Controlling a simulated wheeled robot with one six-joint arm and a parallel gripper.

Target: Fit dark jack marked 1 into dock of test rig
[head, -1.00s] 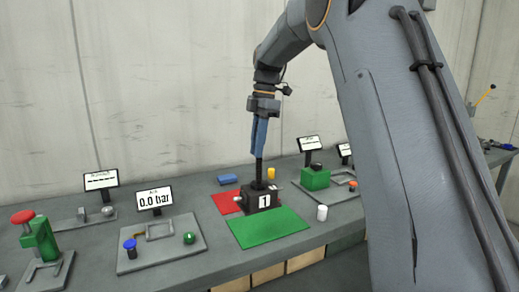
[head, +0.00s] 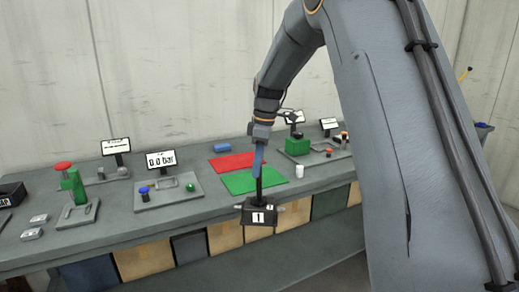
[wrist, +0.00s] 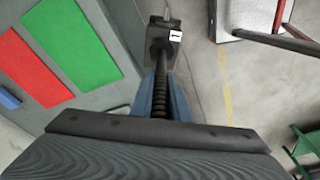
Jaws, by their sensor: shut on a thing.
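The dark jack marked 1 (head: 257,215) is a black block with a white "1" label and a tall dark screw. My gripper (head: 259,165) is shut on the screw and holds the jack upright, off the mats, at the front of the bench. In the wrist view the blue fingers (wrist: 162,88) flank the threaded screw, and the jack's body (wrist: 165,33) lies beyond them, over the floor. A station with a "0.0 bar" display (head: 167,160) stands to the left on a grey plate (head: 168,190); I cannot tell surely that it is the test rig.
A green mat (head: 262,181) and a red mat (head: 232,161) lie bare on the bench, with a blue block (head: 223,147) behind. A white cylinder (head: 300,171) stands right of the green mat. A red-topped green press (head: 73,182) stands further left. Small plates lie far left.

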